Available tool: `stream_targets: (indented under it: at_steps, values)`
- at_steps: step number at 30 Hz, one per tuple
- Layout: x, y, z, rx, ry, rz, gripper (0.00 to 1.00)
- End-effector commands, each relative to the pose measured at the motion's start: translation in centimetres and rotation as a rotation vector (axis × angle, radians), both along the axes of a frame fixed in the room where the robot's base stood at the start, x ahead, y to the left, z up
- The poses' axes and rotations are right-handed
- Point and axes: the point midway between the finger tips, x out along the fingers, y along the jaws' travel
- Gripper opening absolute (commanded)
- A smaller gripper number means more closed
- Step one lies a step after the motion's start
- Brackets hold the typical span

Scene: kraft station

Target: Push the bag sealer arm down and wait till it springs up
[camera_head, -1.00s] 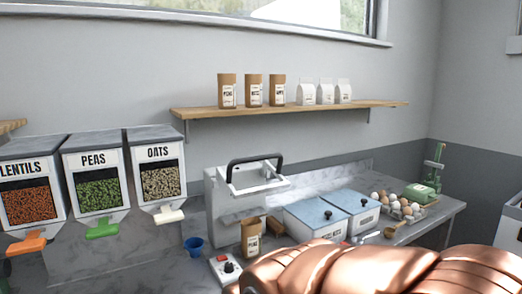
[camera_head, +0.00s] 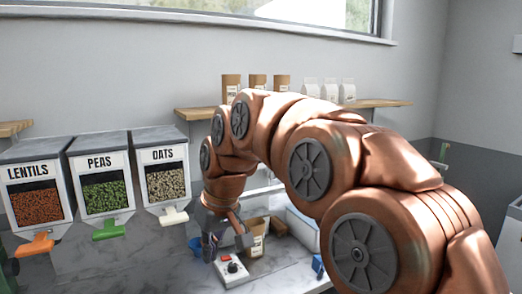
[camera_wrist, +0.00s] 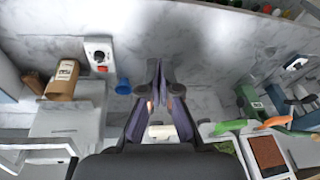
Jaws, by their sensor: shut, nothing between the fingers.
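The bag sealer (camera_head: 262,196) is mostly hidden behind my arm in the head view; only a pale part shows, and its black handle cannot be seen. In the wrist view a pale grey body (camera_wrist: 66,121), probably the sealer, lies at the left behind a brown paper bag (camera_wrist: 66,80). The bag also stands by my gripper in the head view (camera_head: 257,238). My gripper (camera_head: 213,252) points down over the counter, left of the bag and close to the small control box (camera_head: 232,270). In the wrist view its fingertips (camera_wrist: 159,68) are together and empty.
A blue cup (camera_head: 196,246) stands just left of my gripper. Dispensers of lentils (camera_head: 36,207), peas (camera_head: 101,193) and oats (camera_head: 165,182) stand at the left. A shelf (camera_head: 388,103) with bags is above.

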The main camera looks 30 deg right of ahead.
Motion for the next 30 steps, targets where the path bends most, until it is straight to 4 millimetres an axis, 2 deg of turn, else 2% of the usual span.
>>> stream_targets:
  at_steps: [1, 6, 15, 21, 30]
  values:
    - [1.6, -0.7, 1.4, 0.007, -0.027, -0.005, 0.0]
    - [6.1, -3.4, 5.3, 0.021, -0.115, -0.019, 0.0]
    - [12.4, -9.7, 11.7, 0.021, -0.271, -0.067, 0.0]
    - [15.3, -15.0, 15.1, 0.002, -0.369, -0.117, 0.0]
    - [17.1, -22.5, 19.2, -0.055, -0.495, -0.197, 0.0]
